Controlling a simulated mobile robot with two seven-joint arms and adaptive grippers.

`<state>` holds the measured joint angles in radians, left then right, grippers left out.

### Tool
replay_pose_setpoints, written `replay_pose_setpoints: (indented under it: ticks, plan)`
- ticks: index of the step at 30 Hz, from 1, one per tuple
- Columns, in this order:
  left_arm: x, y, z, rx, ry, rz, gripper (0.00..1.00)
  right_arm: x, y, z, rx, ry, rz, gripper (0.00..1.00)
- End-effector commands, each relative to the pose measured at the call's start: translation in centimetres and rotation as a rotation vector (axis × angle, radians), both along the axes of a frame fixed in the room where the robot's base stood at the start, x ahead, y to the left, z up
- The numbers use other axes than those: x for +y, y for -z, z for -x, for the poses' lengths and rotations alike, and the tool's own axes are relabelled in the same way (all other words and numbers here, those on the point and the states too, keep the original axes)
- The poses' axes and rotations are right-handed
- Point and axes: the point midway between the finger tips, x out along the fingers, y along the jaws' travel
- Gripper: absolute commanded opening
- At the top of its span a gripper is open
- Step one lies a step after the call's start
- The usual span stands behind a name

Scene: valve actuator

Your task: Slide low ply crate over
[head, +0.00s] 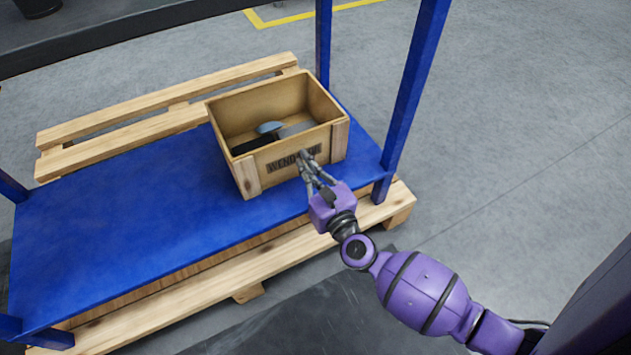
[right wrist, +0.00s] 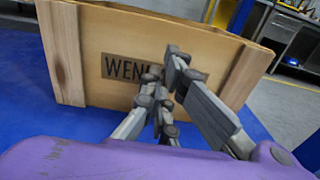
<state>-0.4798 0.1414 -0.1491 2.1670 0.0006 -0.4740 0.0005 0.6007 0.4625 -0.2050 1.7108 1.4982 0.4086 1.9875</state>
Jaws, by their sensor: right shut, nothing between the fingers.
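The low ply crate (head: 250,165) stands upright on the right part of a blue shelf (head: 120,225). Its front bears a dark stencilled label, and a few items lie inside, among them a blue-grey round one (head: 270,127) and a black one. My right gripper (head: 305,157) is shut and empty at the crate's front, over the right part of the label. In the right wrist view the crate front (right wrist: 150,45) fills the upper picture, with my shut fingers (right wrist: 168,80) before it. I cannot tell whether they touch it. My left gripper is not in view.
Blue posts (head: 408,90) rise at the shelf's corners, one close to the right of the crate. A wooden pallet (head: 180,300) lies under the shelf. The shelf's left part is clear. A workbench (right wrist: 290,35) stands in the background of the right wrist view.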

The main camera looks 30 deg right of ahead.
Motion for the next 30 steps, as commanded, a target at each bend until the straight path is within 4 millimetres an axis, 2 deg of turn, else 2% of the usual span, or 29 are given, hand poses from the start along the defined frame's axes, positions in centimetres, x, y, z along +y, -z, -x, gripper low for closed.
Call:
replay_pose_setpoints:
  ticks: [5, 18, 27, 30]
  plan:
    - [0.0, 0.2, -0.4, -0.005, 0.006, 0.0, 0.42, 0.0, 0.0, -1.5, 0.0, 0.0, 0.002, 0.0]
    - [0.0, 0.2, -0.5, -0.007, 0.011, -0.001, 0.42, 0.0, 0.0, -2.1, -0.001, 0.001, 0.001, 0.0]
    - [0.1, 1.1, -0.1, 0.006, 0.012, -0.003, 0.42, 0.3, 0.1, -7.8, -0.001, 0.002, 0.0, 0.0]
    - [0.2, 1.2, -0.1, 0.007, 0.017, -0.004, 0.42, 0.3, 0.0, -8.8, -0.001, 0.001, -0.001, 0.0]
